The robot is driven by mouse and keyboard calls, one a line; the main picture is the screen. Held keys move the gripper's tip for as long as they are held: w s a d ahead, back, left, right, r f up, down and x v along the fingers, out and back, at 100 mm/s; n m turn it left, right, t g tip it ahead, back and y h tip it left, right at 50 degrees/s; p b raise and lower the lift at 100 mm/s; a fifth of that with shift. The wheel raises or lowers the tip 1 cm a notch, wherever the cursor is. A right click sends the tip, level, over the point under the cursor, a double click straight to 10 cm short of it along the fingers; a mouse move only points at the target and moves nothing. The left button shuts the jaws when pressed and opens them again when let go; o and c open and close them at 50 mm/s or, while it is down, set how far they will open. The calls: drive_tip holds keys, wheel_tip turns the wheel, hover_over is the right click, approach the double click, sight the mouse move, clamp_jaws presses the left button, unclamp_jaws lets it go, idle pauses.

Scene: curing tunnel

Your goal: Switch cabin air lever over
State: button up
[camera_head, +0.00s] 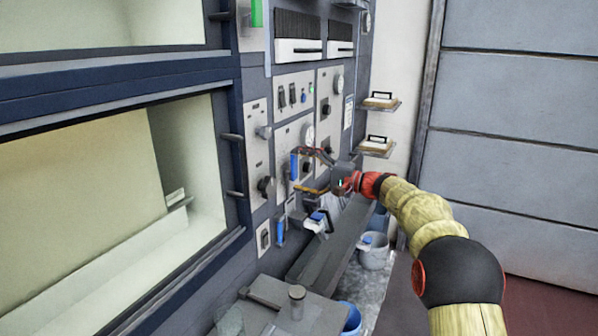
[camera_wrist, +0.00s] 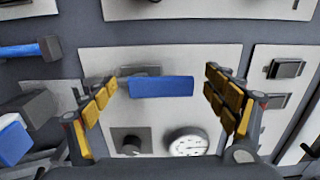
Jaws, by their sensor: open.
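A blue lever handle (camera_head: 294,166) is on a pale panel of the control wall in the head view; I take it for the cabin air lever, as no label is readable. Gaps show between both yellow-padded fingers and the handle. Whether the handle is within finger depth cannot be told.
A round gauge (camera_wrist: 187,142) and a dark knob (camera_wrist: 131,143) share the panel. Another blue lever (camera_wrist: 25,50) is at left in the wrist view. A blue-topped block (camera_head: 317,218) and a grey ledge (camera_head: 330,245) are below my gripper. A bucket (camera_head: 374,252) stands lower right.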

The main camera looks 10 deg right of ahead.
drive_tip(key=shift+d, duration=0.1)
drive_tip(key=v, duration=1.1)
drive_tip(key=shift+s+d, duration=0.25)
drive_tip(key=shift+d, duration=0.05)
